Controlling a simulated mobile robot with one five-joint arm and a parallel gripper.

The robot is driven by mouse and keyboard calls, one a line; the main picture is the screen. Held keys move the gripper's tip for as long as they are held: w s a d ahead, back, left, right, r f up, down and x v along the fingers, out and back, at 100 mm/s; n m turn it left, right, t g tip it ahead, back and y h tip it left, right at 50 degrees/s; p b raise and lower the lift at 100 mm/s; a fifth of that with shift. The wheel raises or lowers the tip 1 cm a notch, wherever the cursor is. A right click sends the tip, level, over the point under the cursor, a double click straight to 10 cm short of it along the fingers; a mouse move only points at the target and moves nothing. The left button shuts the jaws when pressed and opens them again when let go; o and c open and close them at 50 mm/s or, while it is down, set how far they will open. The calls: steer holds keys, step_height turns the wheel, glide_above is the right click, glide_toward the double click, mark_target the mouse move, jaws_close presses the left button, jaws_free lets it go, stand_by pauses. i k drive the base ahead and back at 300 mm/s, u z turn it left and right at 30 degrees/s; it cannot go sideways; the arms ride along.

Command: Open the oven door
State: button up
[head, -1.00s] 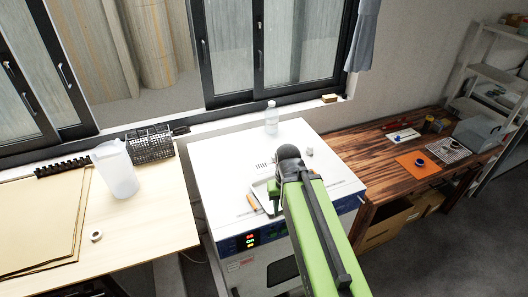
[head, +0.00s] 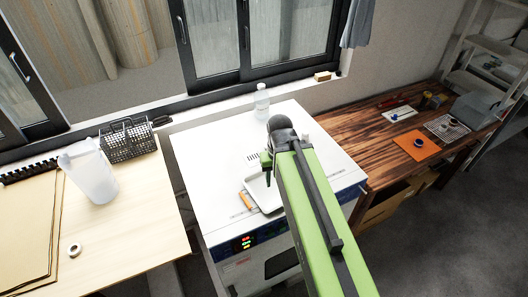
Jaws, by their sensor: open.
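The drying oven (head: 215,150) is a white box standing between two tables. Its front has a blue control strip with red and green digits (head: 244,242). Below the strip, the oven door (head: 245,275) has a dark window (head: 282,262) and looks shut. My green arm covers the right part of the door, and I cannot see a handle. The arm rises in front of the oven to a black joint over its top. A small green part shows left of that joint. My gripper is hidden behind the arm.
A white tray (head: 262,197), an orange item (head: 246,199) and a clear bottle (head: 262,101) are on the oven top. The left table (head: 140,225) holds a white jug (head: 92,172). The right wooden table (head: 365,140) holds an orange mat (head: 416,146). Grey floor is open at right.

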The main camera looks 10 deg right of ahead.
mark_target(249, 273)
steer(key=u, duration=0.45)
steer(key=k, duration=0.95)
steer(key=z, duration=0.35)
steer(key=i, duration=0.5)
steer(key=z, duration=0.1)
